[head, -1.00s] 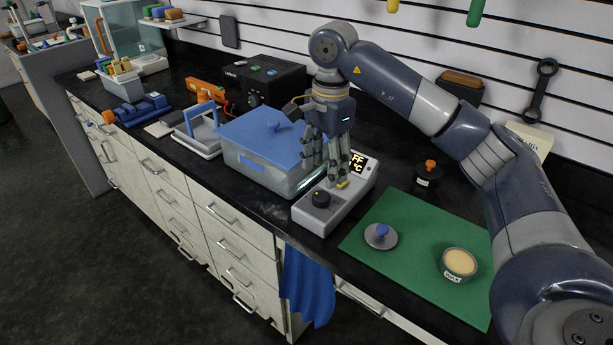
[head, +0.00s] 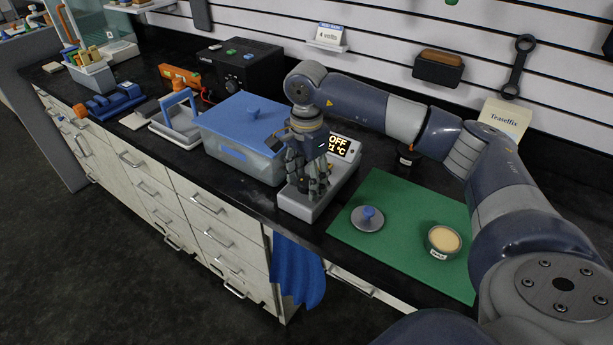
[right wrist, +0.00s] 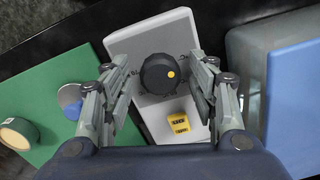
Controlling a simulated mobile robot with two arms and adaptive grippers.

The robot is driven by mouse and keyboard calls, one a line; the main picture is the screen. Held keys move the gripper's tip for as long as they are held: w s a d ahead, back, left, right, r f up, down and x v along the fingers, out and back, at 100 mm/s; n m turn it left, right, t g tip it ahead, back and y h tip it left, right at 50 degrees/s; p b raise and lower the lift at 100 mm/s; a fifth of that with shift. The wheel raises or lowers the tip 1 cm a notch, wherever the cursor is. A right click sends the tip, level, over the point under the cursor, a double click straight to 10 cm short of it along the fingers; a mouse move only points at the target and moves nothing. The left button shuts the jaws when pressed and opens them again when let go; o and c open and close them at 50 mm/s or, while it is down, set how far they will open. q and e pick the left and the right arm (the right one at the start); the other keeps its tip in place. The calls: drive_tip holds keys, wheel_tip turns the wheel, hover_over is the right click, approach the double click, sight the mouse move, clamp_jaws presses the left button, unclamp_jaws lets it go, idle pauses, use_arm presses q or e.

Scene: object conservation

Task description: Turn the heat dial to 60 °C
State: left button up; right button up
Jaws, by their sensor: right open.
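The heat dial (right wrist: 157,73) is a round black knob with an orange dot, on a light grey heater unit (right wrist: 150,36). In the right wrist view the dot faces right. My right gripper (right wrist: 160,92) is open, with one finger on each side of the dial and a gap to it. In the head view my right gripper (head: 308,188) is over the unit (head: 298,207) and hides the dial. The display (head: 339,146) reads OFF above a partly hidden temperature that ends in 1 °C. My left gripper is not in view.
A clear bin with a blue lid (head: 247,122) stands close left of the unit. A green mat (head: 392,250) at right holds a blue-knobbed disc (head: 367,218) and a small cup (head: 443,241). A blue cloth (head: 297,270) hangs at the counter front.

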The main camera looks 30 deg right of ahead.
drive_tip(key=shift+f, duration=0.1)
drive_tip(key=shift+c, duration=0.3)
drive_tip(key=c, duration=0.9)
drive_tip(key=shift+c, duration=0.5)
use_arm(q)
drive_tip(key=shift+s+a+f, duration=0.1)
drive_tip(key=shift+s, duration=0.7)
